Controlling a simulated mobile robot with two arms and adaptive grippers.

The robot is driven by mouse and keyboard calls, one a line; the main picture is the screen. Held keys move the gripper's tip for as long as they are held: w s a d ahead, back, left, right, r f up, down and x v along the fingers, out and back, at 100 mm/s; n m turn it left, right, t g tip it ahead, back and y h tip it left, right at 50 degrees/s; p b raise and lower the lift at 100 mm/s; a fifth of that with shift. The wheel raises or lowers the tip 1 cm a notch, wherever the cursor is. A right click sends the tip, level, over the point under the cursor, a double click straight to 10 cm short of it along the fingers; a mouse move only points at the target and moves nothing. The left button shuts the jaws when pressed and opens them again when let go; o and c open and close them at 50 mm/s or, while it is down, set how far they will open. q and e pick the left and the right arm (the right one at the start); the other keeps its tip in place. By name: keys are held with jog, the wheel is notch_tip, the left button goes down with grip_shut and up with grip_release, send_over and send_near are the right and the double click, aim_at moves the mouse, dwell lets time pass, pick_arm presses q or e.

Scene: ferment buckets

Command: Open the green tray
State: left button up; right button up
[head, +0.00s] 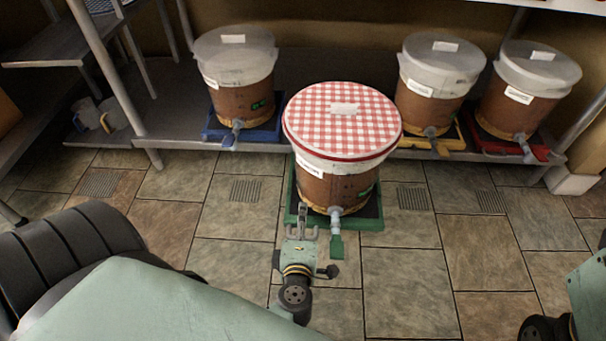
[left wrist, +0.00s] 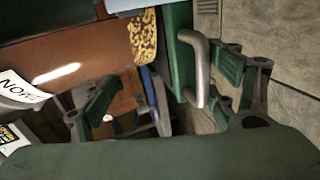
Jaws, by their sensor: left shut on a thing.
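The green tray (head: 369,224) sits under a brown bucket (head: 335,185) with a red-and-white checked lid (head: 343,121). The tray juts out in front of the low shelf, over the tiled floor. My left gripper (head: 300,233) is at the tray's front edge, left of the bucket's grey spigot (head: 336,212). In the left wrist view the tray's green side (left wrist: 178,50) carries a metal handle (left wrist: 199,65), which lies between my left fingers. The gripper is shut on this handle, though the contact itself is hard to see. My right gripper is out of view.
A lidded bucket stands on a blue tray (head: 243,133) at the left of the shelf. Others stand on a yellow tray (head: 440,147) and a red tray (head: 507,151) at the right. The tiled floor (head: 410,285) in front is clear.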

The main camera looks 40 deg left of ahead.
pick_arm(q)
jog(key=shift+s+d+r+t+p, duration=0.15)
jog(key=shift+s+d+r, duration=0.3)
jog(key=shift+r, duration=0.25)
jog(key=shift+s+d+r+t+p, duration=0.15)
jog(key=shift+s+d+r, duration=0.25)
jog(key=shift+r, duration=0.3)
jog(key=shift+c, duration=0.6)
jog(key=shift+s+d+r, duration=0.15)
jog(key=shift+s+r, duration=0.05)
jog(key=shift+s, duration=0.2)
jog(key=c, duration=0.7)
jog(key=shift+o, duration=0.2)
jog(key=shift+s+d, duration=0.45)
jog(key=shift+s, duration=0.3)
jog(key=shift+s+d, duration=0.4)
jog(key=shift+s, duration=0.35)
